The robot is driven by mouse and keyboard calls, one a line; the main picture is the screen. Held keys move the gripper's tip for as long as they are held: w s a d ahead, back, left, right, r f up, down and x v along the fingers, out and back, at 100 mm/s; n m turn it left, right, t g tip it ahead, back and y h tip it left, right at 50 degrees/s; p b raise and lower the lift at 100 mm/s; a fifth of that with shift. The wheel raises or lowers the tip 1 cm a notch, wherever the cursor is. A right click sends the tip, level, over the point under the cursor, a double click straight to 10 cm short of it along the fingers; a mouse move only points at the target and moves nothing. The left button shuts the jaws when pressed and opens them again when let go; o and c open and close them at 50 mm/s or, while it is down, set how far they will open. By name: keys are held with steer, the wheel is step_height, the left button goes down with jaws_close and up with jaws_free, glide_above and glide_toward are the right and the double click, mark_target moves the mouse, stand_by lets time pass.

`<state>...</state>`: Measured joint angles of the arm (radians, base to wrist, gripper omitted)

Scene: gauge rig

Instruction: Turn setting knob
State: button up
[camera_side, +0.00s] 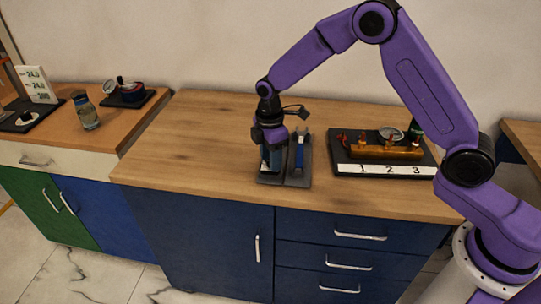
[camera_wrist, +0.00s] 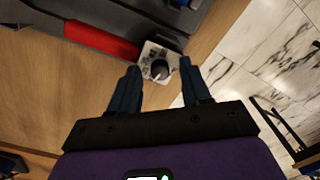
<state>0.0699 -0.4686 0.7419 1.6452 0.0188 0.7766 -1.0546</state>
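The setting knob (camera_wrist: 160,70) is a small dark round knob with a light pointer mark, on a pale silver plate (camera_wrist: 150,52) in the wrist view. My gripper (camera_wrist: 159,67) is open, with its two dark blue fingers apart, one on each side of the knob. Gaps show between the knob and the fingers; I cannot tell how far the fingertips are above it. In the side view my gripper (camera_side: 271,158) points down over the black stand (camera_side: 298,184) on the worktop. The knob is hidden there behind the gripper.
A red cylinder (camera_wrist: 100,38) lies beside the knob's plate. A brass manifold (camera_side: 380,150) with a gauge and labels 1, 2, 3 is farther right. The worktop to the left (camera_side: 190,150) is clear.

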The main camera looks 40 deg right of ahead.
steer(key=shift+r, duration=0.1)
step_height(320, 180, up, 17)
steer(key=shift+w+r, duration=0.15)
steer(key=shift+w, duration=0.1)
stand_by(0.3)
stand_by(0.4)
steer(key=s+d+m, duration=0.1)
steer(key=s+m, duration=0.1)
steer(key=s, duration=1.7)
steer(key=s+d+f+m, duration=0.1)
steer(key=s+d, duration=0.3)
steer(key=s, duration=0.4)
steer(key=s+d+f, duration=0.3)
steer(key=s+d, duration=0.2)
steer(key=s, duration=0.3)
steer(key=shift+s+f+m, duration=0.25)
steer(key=shift+s+m, duration=0.1)
steer(key=shift+m, duration=0.05)
